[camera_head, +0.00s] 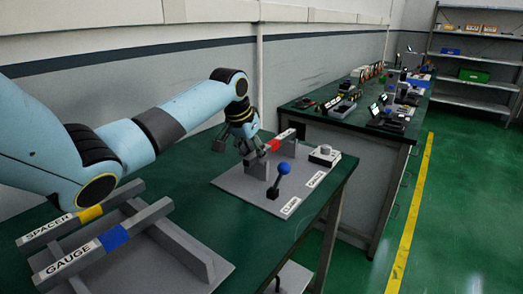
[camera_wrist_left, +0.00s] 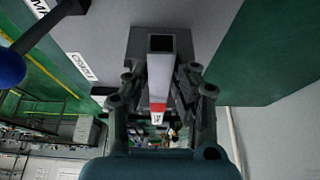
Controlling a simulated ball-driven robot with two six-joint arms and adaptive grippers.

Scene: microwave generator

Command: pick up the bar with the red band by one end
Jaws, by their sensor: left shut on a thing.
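The bar with the red band (camera_head: 275,145) rests on a grey stand on the board at the far end of the near table, its labelled end pointing right. My left gripper (camera_head: 249,150) is at the bar's left, grey end and is shut on it. In the left wrist view the bar (camera_wrist_left: 160,75) runs between the two fingers (camera_wrist_left: 158,82), with its dark square end above and the red band lower down. Part of the stand is hidden behind the gripper. My right gripper is not in view.
A rack (camera_head: 200,253) in front holds yellow-banded (camera_head: 90,214) and blue-banded (camera_head: 113,238) bars. Table space between is clear.

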